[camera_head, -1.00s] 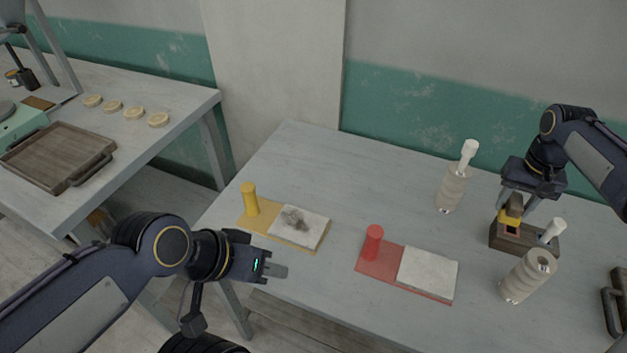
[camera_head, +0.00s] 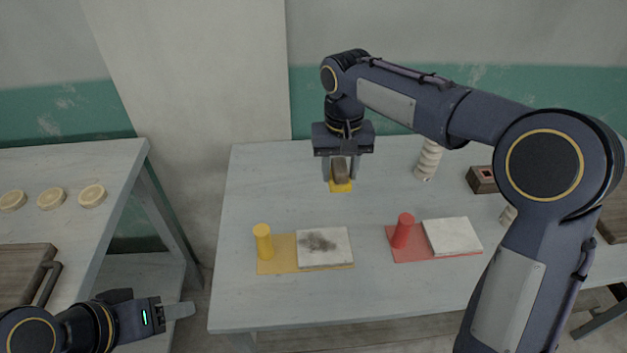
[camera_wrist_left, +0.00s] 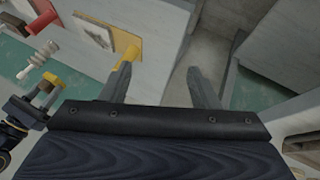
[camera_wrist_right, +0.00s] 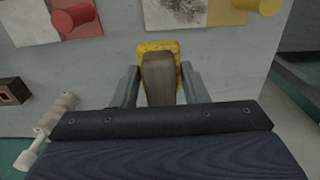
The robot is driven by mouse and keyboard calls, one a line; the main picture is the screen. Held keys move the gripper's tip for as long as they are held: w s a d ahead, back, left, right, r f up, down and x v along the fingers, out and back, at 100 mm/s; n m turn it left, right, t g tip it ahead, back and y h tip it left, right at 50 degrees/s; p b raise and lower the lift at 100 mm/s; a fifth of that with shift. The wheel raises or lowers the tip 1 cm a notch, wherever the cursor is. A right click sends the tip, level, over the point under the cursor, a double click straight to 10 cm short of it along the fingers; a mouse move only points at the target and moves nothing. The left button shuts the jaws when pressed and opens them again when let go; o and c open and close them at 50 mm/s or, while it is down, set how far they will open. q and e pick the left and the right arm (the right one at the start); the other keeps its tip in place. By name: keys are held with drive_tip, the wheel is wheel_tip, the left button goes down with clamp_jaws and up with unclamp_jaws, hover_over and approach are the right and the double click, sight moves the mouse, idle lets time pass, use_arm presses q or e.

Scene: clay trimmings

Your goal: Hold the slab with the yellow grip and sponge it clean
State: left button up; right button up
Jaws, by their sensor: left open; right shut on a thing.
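A white slab (camera_head: 338,256) with a dark grey smudge lies on a yellow mat (camera_head: 276,266). The yellow grip (camera_head: 263,242), an upright cylinder, stands at the mat's left end. My right gripper (camera_head: 340,178) is shut on the sponge (camera_head: 341,186), holding its brown block (camera_wrist_right: 158,79) with the yellow part (camera_wrist_right: 158,47) facing down. It hangs above the table behind the slab, apart from it. My left gripper (camera_head: 178,311) is open and empty, left of the table's front edge and below the yellow grip. The left wrist view shows its parted fingers (camera_wrist_left: 162,85).
A red mat (camera_head: 430,257) with a red grip (camera_head: 403,231) and a clean white slab (camera_head: 452,236) lies to the right. A beige ribbed bottle (camera_head: 428,160) and a dark wooden holder (camera_head: 482,180) stand behind. A side table at left bears pale discs (camera_head: 51,199).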

use_arm(q)
drive_tip(key=shift+o, duration=0.2)
drive_tip(key=shift+a+f, duration=0.1)
drive_tip(key=shift+a, duration=0.15)
drive_tip(key=m+g+y, duration=0.4)
drive_tip(key=m+g, duration=0.2)
drive_tip(key=m, duration=1.3)
approach(264, 240)
drive_tip(key=shift+w+a, duration=0.45)
drive_tip(key=shift+w, duration=0.15)
drive_tip(key=shift+w+d+f+m, duration=0.15)
drive_tip(key=shift+f+m, duration=0.1)
drive_tip(key=shift+m, duration=0.15)
drive_tip(key=shift+f, duration=0.35)
wheel_tip(264, 240, down, 11)
drive_tip(key=shift+f, duration=0.1)
use_arm(e)
drive_tip(key=s+a+r, duration=0.1)
drive_tip(key=s+a, duration=0.2)
drive_tip(key=s, duration=0.2)
drive_tip(key=shift+a+r, duration=0.15)
drive_tip(key=shift+r, duration=0.15)
use_arm(q)
drive_tip(key=shift+c, duration=0.3)
